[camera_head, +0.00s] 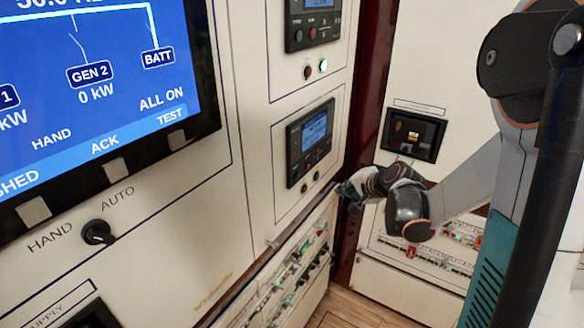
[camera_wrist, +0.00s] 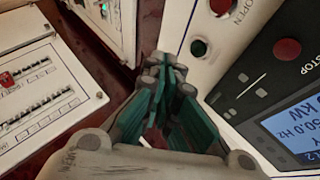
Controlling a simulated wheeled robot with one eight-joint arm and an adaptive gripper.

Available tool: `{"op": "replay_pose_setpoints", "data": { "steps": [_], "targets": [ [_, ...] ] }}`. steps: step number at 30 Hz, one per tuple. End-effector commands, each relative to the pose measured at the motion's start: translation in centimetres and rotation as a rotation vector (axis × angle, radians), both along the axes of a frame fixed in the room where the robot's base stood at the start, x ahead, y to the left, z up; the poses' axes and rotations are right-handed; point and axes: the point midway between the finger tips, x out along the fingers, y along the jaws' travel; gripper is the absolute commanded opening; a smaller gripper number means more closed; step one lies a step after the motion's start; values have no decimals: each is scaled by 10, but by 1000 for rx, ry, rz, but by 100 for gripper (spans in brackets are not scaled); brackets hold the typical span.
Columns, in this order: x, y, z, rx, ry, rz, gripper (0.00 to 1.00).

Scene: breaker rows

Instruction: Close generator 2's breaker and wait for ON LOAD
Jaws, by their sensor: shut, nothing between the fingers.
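I cannot read which belongs to generator 2. My gripper (camera_head: 348,190) is shut and empty, low beside the lower controller's panel. In the wrist view, its closed fingers (camera_wrist: 165,68) are near a panel with a dark round button (camera_wrist: 198,48) by the word OPEN. A red STOP button (camera_wrist: 287,51) and a display (camera_wrist: 297,128) are to the right.
A HAND/AUTO knob (camera_head: 98,232) is below the screen. Breaker rows (camera_head: 300,265) sit low under the controllers. A facing cabinet has a dark recessed unit (camera_head: 412,134) and another breaker row; a red part (camera_wrist: 6,80) shows on the panel at left in the wrist view.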

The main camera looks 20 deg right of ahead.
Motion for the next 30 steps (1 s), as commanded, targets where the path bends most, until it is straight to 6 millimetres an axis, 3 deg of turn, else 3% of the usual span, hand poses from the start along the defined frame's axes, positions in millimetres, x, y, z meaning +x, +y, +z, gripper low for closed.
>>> {"op": "replay_pose_setpoints", "data": {
  "steps": [1,3,9,22,30],
  "targets": [
    [3,-18,-7,43,-21,-48,0],
    [5,-34,-12,92,-46,-94,0],
    [7,-53,-18,154,-79,-151,0],
    [11,-49,-17,154,-77,-150,0],
    [34,-30,-17,152,-77,-147,0]
  ]
}}
